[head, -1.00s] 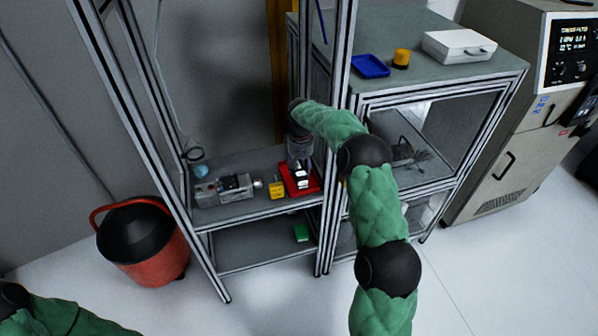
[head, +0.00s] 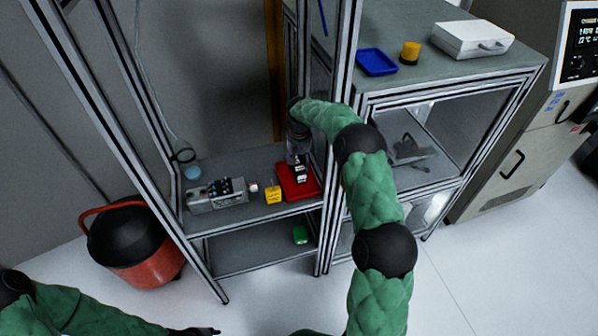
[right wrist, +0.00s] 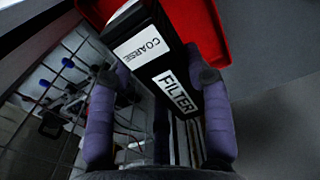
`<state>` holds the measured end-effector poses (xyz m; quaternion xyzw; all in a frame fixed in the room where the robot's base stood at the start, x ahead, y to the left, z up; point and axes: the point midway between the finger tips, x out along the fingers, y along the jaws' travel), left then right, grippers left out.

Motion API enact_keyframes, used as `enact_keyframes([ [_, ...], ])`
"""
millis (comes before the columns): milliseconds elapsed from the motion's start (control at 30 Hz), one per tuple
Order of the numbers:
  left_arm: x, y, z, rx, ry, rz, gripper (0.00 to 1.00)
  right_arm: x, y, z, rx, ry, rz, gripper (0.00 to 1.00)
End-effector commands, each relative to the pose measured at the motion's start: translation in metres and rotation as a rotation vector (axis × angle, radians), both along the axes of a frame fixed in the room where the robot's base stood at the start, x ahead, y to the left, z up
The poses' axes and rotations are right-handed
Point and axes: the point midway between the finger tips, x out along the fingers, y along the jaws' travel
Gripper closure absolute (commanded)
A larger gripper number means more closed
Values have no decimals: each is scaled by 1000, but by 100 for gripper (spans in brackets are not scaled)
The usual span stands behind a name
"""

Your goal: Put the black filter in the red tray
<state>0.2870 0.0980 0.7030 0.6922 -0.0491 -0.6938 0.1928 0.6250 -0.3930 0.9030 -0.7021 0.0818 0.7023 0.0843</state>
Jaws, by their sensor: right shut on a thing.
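The black filter (head: 300,173) is a black box with white labels; in the right wrist view the filter (right wrist: 175,75) shows the words COARSE and FILTER. My right gripper (head: 298,160) is shut on it, and its purple fingers (right wrist: 157,85) stand on both sides of the box. The red tray (head: 313,186) lies on the upper shelf, under the filter in the head view. The tray (right wrist: 212,35) also shows behind the filter in the right wrist view. I cannot tell whether the filter touches the tray. My left gripper (head: 203,331) is partly visible at the bottom edge; its jaws are unclear.
A yellow block (head: 273,195) and a grey device (head: 215,195) stand left of the tray. A green block (head: 300,235) is on the lower shelf. Frame posts (head: 333,200) rise close to my right arm. A blue tray (head: 377,62) sits on the cabinet top. A red bucket (head: 140,265) stands left.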

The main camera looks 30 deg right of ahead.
Motion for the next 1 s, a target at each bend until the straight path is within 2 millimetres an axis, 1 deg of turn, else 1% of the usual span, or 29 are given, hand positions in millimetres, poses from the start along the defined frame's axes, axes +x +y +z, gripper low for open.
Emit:
enact_keyframes([
  [200,0,0,-8,0,0,0,60,-1,0,-33,1,3,0,84],
  [300,0,0,-11,0,0,0,60,0,0,-44,1,0,-1,84],
  [567,0,0,-10,0,0,0,60,0,0,-44,0,-1,-1,84],
  [700,0,0,-11,0,0,0,60,0,0,-48,0,0,0,84],
  [733,0,0,-11,0,0,0,60,0,0,-47,0,0,0,42],
  [800,0,0,-11,0,0,0,60,0,0,-47,0,0,0,27],
  [1000,0,0,-11,0,0,0,60,0,0,-47,0,0,0,27],
])
